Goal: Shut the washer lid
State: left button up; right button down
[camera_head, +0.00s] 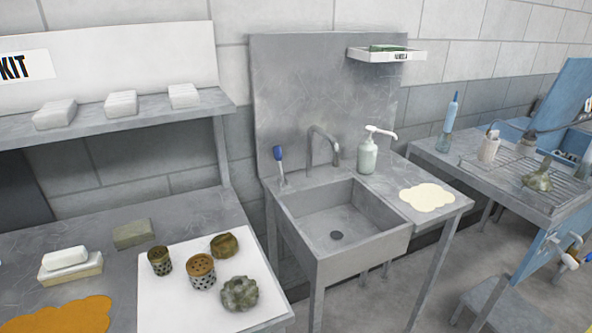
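A blue washer (527,268) stands at the right edge, partly cut off by the frame. A blue panel (568,88) stands raised and tilted at its back; it looks like the washer lid, standing open. A metal rack (520,178) lies in front of the panel, with a dirty greenish part (540,178) on it. A dark curved spout or hose (555,123) crosses in front of the panel. Neither of my grippers is in view.
A grey sink (345,235) with a soap pump bottle (368,155) stands in the middle. A workbench (190,215) at left holds a white mat (150,300) with several dirty parts. A low grey step (492,300) stands on the floor before the washer.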

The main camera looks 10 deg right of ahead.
aim_at(571, 89)
jog(key=l, duration=0.7)
jog(key=l+u, duration=0.15)
jog(key=l, duration=1.2)
jog(key=k+l+u, duration=0.1)
jog(key=l, duration=0.6)
jog(key=l+u, duration=0.1)
jog(key=l, duration=0.6)
jog(key=k+l, duration=0.15)
jog(key=l, duration=0.5)
jog(key=l+u, duration=0.1)
jog(key=l, duration=0.45)
jog(key=k+l, duration=0.1)
jog(key=l, duration=0.45)
jog(key=l+u, duration=0.15)
jog(key=l, duration=0.4)
jog(key=k+l+u, duration=0.1)
jog(key=l, duration=0.4)
jog(key=l+u, duration=0.1)
jog(key=l, duration=0.6)
jog(key=l+u, duration=0.1)
jog(key=l, duration=0.65)
jog(key=k+l+u, duration=0.1)
jog(key=l, duration=0.6)
